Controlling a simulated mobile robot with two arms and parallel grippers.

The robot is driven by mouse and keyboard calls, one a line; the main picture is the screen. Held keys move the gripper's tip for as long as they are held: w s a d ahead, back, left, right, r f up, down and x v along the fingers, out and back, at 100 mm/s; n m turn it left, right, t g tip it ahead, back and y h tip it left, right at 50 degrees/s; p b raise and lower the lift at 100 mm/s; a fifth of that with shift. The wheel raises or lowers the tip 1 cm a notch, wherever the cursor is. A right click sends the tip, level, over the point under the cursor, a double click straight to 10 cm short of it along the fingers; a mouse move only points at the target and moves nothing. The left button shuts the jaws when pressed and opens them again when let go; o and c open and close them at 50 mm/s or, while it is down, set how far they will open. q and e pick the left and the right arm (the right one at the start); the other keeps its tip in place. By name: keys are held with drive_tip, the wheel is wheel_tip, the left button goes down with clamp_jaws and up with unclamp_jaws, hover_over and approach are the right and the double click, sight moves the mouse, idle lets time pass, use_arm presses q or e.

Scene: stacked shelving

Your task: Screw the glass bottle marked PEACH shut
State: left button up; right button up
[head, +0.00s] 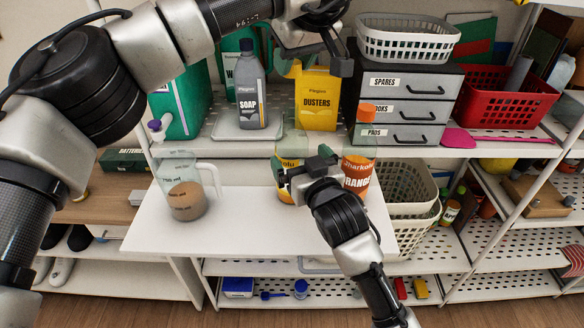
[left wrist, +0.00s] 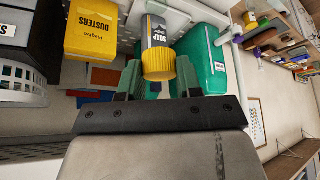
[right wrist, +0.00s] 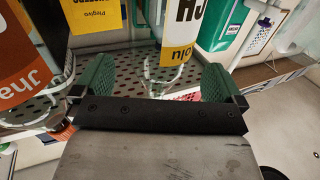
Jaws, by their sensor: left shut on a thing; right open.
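The glass bottle (head: 291,165) with a yellow band stands on the white board, partly hidden by my right gripper. Its clear neck appears uncapped. In the right wrist view (right wrist: 180,50) part of its label shows, with only a few letters readable. My right gripper (head: 305,172) is open, its green fingers either side of the bottle; I cannot tell whether they touch it. My left gripper (head: 308,62) is shut on a yellow ribbed cap (left wrist: 158,66), held above and apart from the bottle, in front of the upper shelf.
An orange-labelled bottle (head: 359,172) with an orange cap stands close on the right. A measuring jug (head: 186,190) stands left on the white board (head: 245,225). The soap bottle (head: 251,95), dusters box (head: 317,100) and drawers (head: 400,105) line the shelf behind.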

sight(291, 105)
use_arm(q)
drive_tip(key=shift+w+f, duration=0.1)
drive_tip(key=shift+w, duration=0.05)
use_arm(e)
drive_tip(key=shift+x, duration=1.55)
drive_tip(key=shift+s, duration=0.1)
drive_tip(key=c, duration=1.3)
use_arm(q)
drive_tip(key=shift+f, duration=2.45)
use_arm(e)
drive_tip(key=shift+o, duration=0.2)
drive_tip(key=shift+f, duration=0.1)
use_arm(q)
drive_tip(key=shift+f, duration=0.85)
drive_tip(key=shift+f, duration=0.6)
